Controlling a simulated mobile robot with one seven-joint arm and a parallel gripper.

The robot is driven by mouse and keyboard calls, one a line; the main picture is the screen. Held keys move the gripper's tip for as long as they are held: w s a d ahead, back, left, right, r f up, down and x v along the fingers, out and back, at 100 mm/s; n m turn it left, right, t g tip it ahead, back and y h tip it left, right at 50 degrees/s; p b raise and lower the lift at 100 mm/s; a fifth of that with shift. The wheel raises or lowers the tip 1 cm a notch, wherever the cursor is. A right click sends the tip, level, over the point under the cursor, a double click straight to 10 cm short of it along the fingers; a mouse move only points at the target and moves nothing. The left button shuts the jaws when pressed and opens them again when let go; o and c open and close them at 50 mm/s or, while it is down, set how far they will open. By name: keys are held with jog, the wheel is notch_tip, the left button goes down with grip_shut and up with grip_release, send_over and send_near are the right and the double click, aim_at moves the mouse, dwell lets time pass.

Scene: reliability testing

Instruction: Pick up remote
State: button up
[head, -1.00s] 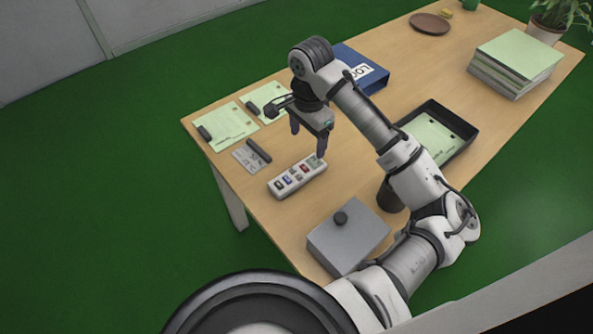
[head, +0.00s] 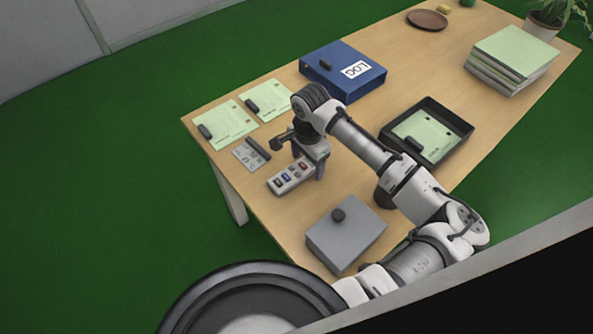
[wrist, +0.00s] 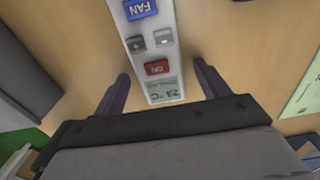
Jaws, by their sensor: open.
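The remote (head: 285,180) is a white slab with coloured buttons, lying flat on the wooden table near its left front edge. In the wrist view the remote (wrist: 152,50) shows a red ON button, grey buttons, a blue FAN button and a small display reading 23 °C. My gripper (head: 308,170) is over the remote's far end, partly hiding it. In the wrist view my gripper (wrist: 160,82) is open, with one dark finger on each side of the display end. Both fingers look apart from the remote. Their exact height over the table is hard to tell.
A grey box with a black knob (head: 345,232) stands to the right of the remote. A card (head: 247,157) and green sheets (head: 226,125) lie at left. A blue LOG binder (head: 335,72), a black tray (head: 450,119) and a paper stack (head: 510,62) are farther off.

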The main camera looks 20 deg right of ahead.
jog(key=shift+c, duration=0.4)
jog(key=c, duration=1.2)
jog(key=shift+o, duration=0.2)
jog(key=shift+r, duration=0.15)
